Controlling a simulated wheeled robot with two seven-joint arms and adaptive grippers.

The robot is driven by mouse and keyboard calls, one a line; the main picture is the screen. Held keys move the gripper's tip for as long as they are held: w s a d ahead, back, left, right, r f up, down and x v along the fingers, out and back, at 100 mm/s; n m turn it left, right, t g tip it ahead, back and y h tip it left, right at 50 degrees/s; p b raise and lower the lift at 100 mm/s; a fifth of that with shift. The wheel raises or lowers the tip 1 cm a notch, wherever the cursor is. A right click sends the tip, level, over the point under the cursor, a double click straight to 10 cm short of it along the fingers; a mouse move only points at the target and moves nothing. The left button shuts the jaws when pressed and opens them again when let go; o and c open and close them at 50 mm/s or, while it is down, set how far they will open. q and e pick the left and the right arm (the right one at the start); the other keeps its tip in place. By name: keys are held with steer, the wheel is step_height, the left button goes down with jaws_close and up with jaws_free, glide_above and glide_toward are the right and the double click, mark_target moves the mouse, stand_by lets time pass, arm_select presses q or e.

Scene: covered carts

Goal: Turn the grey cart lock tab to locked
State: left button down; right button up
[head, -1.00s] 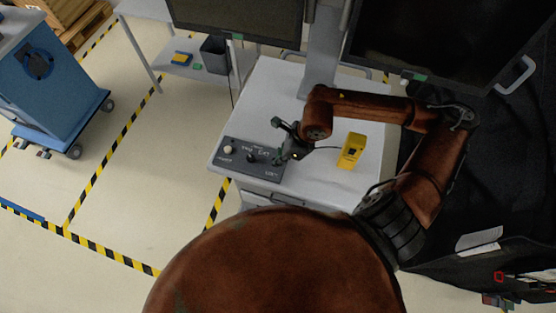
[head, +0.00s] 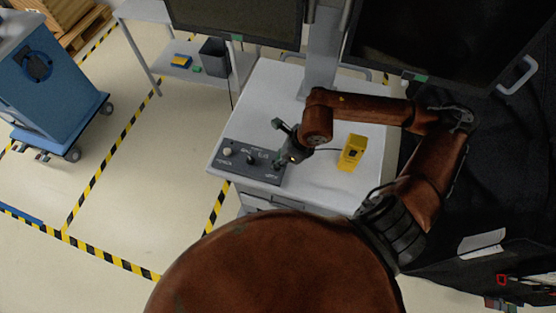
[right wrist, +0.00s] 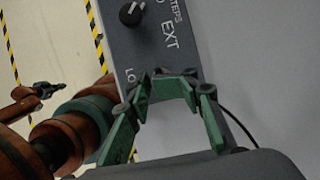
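A dark grey control panel (head: 236,166) lies at the front left of a white cart top (head: 330,190) in the head view. It carries round knobs and white lettering. My right gripper (head: 279,146) is over the panel's right end. In the right wrist view the green fingers of the right gripper (right wrist: 172,88) cover the panel's near end, beside lettering that starts "LO". A black knob (right wrist: 131,13) and the word "EXT" show farther along the panel. I cannot make out the grey lock tab; the fingers hide that part.
A yellow device (head: 352,152) stands on the cart top right of the gripper, with a dark cable nearby. A grey post and dark screens (head: 235,18) stand behind. A blue cart (head: 50,85) is at far left. Striped floor tape and clear floor lie between.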

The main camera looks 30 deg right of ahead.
steer(key=v, duration=1.2)
steer(key=shift+w, duration=0.1)
stand_by(0.6)
